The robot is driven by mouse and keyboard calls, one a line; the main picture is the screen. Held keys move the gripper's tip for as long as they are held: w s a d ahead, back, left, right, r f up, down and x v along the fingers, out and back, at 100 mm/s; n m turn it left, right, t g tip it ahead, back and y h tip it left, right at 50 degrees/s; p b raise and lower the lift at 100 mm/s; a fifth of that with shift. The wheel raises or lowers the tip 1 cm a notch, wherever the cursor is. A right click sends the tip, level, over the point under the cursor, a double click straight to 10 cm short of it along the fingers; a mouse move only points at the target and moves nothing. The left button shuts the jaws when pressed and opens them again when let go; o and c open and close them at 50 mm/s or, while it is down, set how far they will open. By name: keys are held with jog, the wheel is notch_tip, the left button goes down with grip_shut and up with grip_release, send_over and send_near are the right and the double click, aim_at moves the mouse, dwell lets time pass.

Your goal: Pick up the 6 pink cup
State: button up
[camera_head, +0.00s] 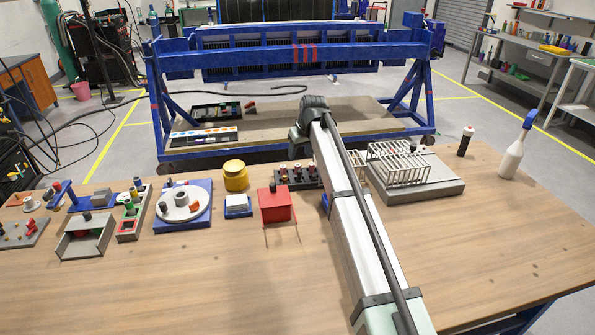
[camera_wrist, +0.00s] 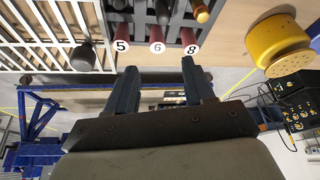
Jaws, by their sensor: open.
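In the wrist view, the cup marked 6 (camera_wrist: 156,34) is dark pinkish-red with a round white label. It stands in a dark rack (camera_wrist: 228,5) between similar cups marked 5 (camera_wrist: 121,31) and 8 (camera_wrist: 187,36). My gripper (camera_wrist: 159,70) is open and empty. Its two dark fingers point toward this row, with the 6 label in line with the gap between them; the fingers look apart from the cup. In the head view my arm hides the gripper and part of the rack (camera_head: 283,179); I cannot tell cup 6 there.
A white wire rack (camera_head: 398,160) on a grey base stands right of the dark rack. A red box (camera_head: 274,205) and a yellow pot (camera_head: 236,176) stand to the left. A spray bottle (camera_head: 513,155) and a dark bottle (camera_head: 465,142) stand at right. The front of the table is mostly clear.

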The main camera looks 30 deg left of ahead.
aim_at(298, 165)
jog(key=shift+d+x, duration=0.15)
jog(key=shift+x, duration=1.5)
jog(key=shift+d+x, duration=0.1)
jog(key=shift+x, duration=1.55)
grip_shut()
